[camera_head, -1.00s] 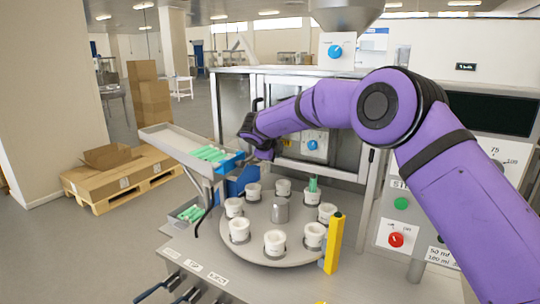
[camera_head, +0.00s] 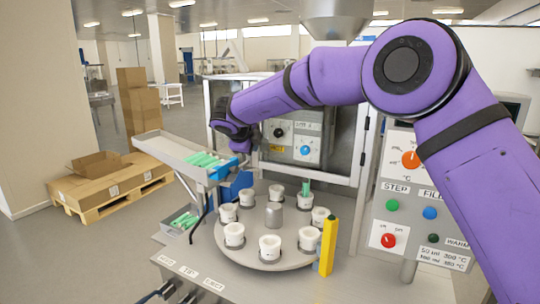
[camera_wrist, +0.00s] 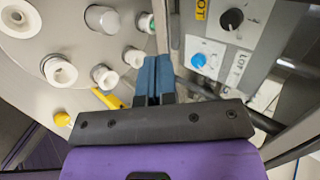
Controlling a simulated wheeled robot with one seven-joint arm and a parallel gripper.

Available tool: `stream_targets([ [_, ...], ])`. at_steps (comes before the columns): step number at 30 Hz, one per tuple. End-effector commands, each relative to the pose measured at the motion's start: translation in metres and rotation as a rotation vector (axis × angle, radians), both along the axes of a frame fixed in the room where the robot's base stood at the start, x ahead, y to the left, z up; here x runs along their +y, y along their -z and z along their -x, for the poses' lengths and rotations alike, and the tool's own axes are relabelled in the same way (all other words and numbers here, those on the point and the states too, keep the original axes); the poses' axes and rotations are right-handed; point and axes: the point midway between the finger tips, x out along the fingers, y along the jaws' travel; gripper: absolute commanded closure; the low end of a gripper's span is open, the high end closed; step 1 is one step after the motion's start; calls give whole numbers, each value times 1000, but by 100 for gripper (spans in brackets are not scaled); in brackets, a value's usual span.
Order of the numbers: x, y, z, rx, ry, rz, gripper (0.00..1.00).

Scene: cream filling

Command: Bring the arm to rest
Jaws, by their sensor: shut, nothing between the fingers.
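My gripper shows in the wrist view (camera_wrist: 158,80), its two blue fingers shut together with nothing between them. In the head view my purple arm reaches left across the machine, and its dark wrist hangs above the tray end; the fingertips are hard to make out there. The arm is raised above the round turntable (camera_head: 262,256), apart from it. White cups (camera_head: 270,247) stand in holders around the turntable. One cup at the right back has a green tube (camera_head: 306,187) in it.
A sloped metal tray (camera_head: 165,145) with green tubes is at the left, above a bin of green tubes (camera_head: 184,220). A yellow post (camera_head: 328,246) stands at the turntable's right edge. A button panel (camera_head: 410,205) is at the right. A glazed cabinet (camera_head: 290,150) stands behind.

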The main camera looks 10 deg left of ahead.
Motion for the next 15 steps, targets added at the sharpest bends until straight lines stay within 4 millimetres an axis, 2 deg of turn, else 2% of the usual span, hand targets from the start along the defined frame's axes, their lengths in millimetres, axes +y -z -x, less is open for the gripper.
stream_targets([
  [4, -27, -51, -9, -131, -91, 23, 100],
  [8, -57, -106, -9, -271, -221, 70, 100],
  [12, -88, -156, 4, -390, -369, 144, 100],
  [15, -110, -185, 19, -453, -476, 210, 100],
])
